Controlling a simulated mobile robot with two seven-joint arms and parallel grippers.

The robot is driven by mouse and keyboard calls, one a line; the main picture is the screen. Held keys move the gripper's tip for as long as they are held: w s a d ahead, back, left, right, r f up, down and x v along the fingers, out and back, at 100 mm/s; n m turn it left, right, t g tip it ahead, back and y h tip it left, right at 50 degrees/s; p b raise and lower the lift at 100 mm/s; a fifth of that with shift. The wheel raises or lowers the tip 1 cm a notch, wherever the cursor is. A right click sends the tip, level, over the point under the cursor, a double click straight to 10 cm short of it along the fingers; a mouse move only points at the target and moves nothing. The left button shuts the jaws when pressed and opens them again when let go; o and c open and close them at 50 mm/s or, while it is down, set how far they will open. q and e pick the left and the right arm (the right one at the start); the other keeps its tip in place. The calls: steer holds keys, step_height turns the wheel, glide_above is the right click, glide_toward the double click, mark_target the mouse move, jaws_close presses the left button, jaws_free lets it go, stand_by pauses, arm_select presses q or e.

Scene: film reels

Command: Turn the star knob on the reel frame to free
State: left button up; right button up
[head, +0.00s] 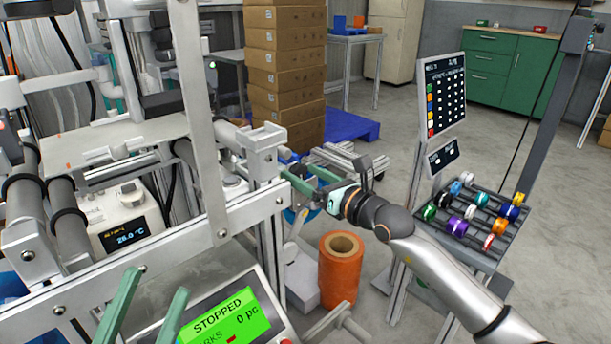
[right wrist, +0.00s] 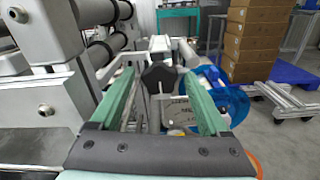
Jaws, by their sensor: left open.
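The dark star knob (right wrist: 160,77) shows in the right wrist view on the reel frame (right wrist: 60,105), between the tips of my right gripper's green fingers. A gap shows on each side of it, and I see no contact. In the head view my right gripper (head: 299,180) reaches left to the end of the frame's grey rail (head: 170,245), and the knob cannot be made out there. A label plate (right wrist: 178,112) lies below the knob, its writing too small to read. My left gripper (head: 150,282) is open and empty at the lower left, in front of the rail.
A green display (head: 222,318) reads STOPPED at the bottom. An orange roll (head: 341,272) stands on the floor below my right arm. A rack of coloured reels (head: 470,222) is at the right. Stacked cartons (head: 285,60) and a blue pallet (head: 352,127) are behind.

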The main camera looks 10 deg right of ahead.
jaws_close()
stand_by(0.4)
